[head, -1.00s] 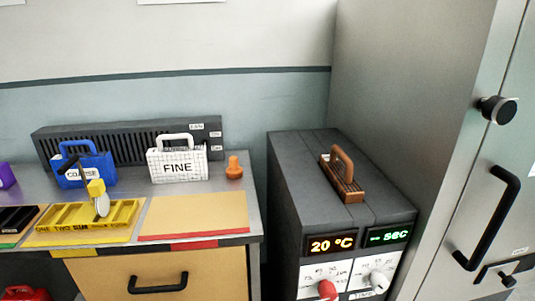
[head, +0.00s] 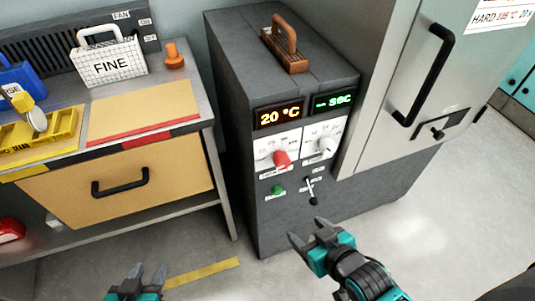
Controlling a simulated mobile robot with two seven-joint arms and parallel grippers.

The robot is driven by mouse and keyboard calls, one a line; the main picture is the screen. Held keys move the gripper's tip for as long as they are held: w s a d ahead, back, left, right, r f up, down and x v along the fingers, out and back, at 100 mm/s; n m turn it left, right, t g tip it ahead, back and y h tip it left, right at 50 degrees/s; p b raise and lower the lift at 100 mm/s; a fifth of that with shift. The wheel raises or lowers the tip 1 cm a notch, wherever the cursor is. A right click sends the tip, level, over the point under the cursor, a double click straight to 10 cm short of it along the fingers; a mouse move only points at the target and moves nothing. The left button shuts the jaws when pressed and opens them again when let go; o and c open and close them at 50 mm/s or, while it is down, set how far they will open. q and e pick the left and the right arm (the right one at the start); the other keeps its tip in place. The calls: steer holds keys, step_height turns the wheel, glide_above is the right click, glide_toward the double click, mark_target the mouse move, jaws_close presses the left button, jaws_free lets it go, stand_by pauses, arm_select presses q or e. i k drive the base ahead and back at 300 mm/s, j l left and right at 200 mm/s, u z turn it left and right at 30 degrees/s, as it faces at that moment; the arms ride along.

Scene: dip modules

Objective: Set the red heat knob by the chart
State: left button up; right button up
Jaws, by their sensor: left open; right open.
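The red heat knob (head: 281,159) sits on the left white dial plate on the front of a dark grey cabinet (head: 240,110). The orange display (head: 278,114) above it reads 20 °C. A chart (head: 497,14) is partly in view at top right; its visible line reads HARD, a red temperature that looks like 105 °C, and 20 s. My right gripper (head: 306,237) is open and empty, below and in front of the cabinet. My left gripper (head: 139,276) is open and empty at the bottom edge, well left of and below the knob.
A white knob (head: 326,144) sits right of the red one, under a green display (head: 333,101). A tall grey locker (head: 400,70) stands close on the right. A bench drawer (head: 120,185) is at left.

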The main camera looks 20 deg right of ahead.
mark_target(282, 160)
steer(key=l+z, duration=1.2)
steer(key=z, duration=0.15)
steer(key=u, duration=1.35)
steer(key=j, duration=0.25)
